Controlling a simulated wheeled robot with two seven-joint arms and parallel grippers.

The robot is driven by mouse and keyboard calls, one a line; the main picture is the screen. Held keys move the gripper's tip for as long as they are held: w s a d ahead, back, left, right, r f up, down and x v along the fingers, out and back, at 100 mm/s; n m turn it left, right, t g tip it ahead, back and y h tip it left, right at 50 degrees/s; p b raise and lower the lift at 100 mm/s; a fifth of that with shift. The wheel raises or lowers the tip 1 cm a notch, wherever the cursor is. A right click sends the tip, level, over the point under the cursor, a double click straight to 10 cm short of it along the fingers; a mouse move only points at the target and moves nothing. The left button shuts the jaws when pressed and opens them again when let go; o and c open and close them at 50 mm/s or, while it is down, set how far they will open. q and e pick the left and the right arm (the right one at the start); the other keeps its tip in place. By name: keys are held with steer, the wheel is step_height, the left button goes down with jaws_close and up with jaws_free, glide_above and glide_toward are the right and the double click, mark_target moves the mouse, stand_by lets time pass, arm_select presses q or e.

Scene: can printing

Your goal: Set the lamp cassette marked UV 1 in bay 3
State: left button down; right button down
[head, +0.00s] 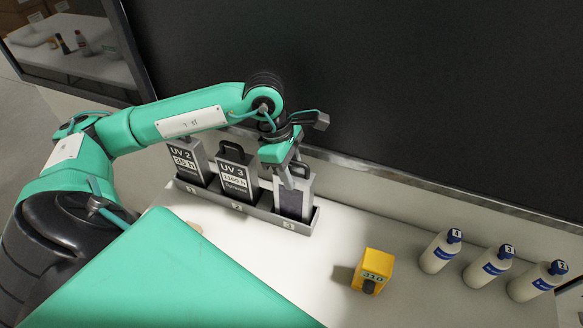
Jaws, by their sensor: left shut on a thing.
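A grey rack (243,213) on the white table has three bays, numbered 1 to 3 from left to right. The UV 2 cassette (188,162) stands in bay 1 and the UV 3 cassette (236,176) in bay 2. A third grey cassette (292,202) stands upright at bay 3; its marking cannot be read. My left gripper (289,178) points down from above and is shut on the top of this cassette. Whether the cassette rests fully on the bay floor cannot be told. My right gripper is not in view.
A yellow block (376,266) marked 310 sits right of the rack. Several white bottles with blue caps stand further right, the nearest being a bottle (440,251) numbered 4. A dark panel (400,90) rises behind the table. The table between rack and block is clear.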

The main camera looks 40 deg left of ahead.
arm_select(q)
steer(key=shift+f, duration=0.1)
steer(key=c, duration=0.9)
jaws_free()
steer(key=shift+r, duration=0.3)
steer(key=b+v, duration=0.3)
steer(key=v, duration=0.8)
steer(key=shift+r, duration=0.4)
